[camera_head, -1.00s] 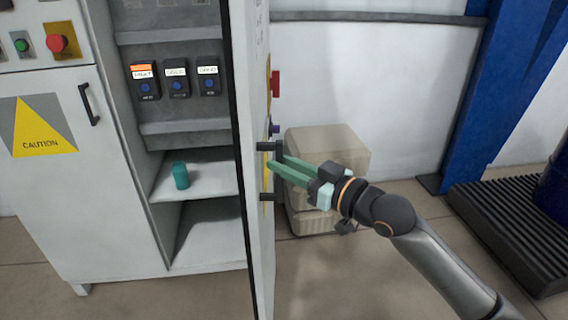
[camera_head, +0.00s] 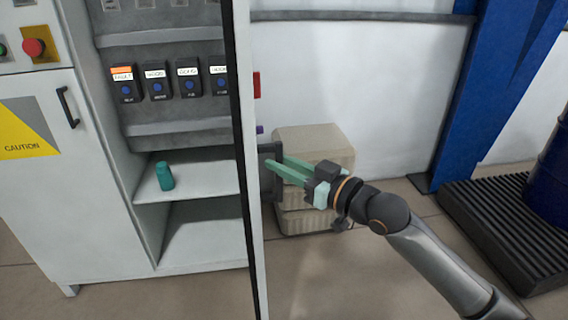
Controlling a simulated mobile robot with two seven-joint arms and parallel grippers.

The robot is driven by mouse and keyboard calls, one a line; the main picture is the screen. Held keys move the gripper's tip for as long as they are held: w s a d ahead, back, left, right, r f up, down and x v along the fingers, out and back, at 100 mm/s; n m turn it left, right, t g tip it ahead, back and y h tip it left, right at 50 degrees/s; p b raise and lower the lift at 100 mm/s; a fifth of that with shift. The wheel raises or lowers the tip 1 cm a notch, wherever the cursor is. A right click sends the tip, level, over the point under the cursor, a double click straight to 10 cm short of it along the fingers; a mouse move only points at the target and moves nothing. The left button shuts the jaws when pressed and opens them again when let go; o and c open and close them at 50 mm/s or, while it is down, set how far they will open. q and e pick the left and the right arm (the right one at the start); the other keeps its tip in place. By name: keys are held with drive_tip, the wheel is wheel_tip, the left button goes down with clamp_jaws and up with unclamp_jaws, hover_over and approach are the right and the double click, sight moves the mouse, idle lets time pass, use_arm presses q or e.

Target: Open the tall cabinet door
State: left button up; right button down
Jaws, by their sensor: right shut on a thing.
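The tall cabinet door (camera_head: 248,215) stands swung open and shows nearly edge-on, with its front face turned to the right. Its dark handle (camera_head: 270,160) sticks out on that side. My right gripper (camera_head: 287,168) comes in from the right with green fingers and is shut on the handle; the fingertips are partly hidden against it. The cabinet interior (camera_head: 205,240) is exposed left of the door, with grey shelves. My left gripper is not in view.
Inside are several dark labelled switch boxes (camera_head: 188,77) and a teal cylinder (camera_head: 164,176) on a shelf. Stacked beige boxes (camera_head: 318,145) stand behind my gripper. A blue pillar (camera_head: 470,100) and a dark ribbed platform (camera_head: 510,235) are at right. Floor between is clear.

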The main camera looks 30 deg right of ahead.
drive_tip(key=shift+w+d, duration=0.2)
drive_tip(key=shift+d, duration=0.1)
drive_tip(key=c, duration=1.1)
unclamp_jaws()
drive_tip(key=shift+c, duration=0.2)
drive_tip(key=o, duration=0.3)
drive_tip(key=shift+w+f, duration=0.2)
drive_tip(key=shift+w, duration=0.1)
drive_tip(key=shift+s+a, duration=0.1)
drive_tip(key=shift+s, duration=0.05)
drive_tip(key=shift+s, duration=0.15)
drive_tip(key=b+v, duration=0.2)
drive_tip(key=v, duration=1)
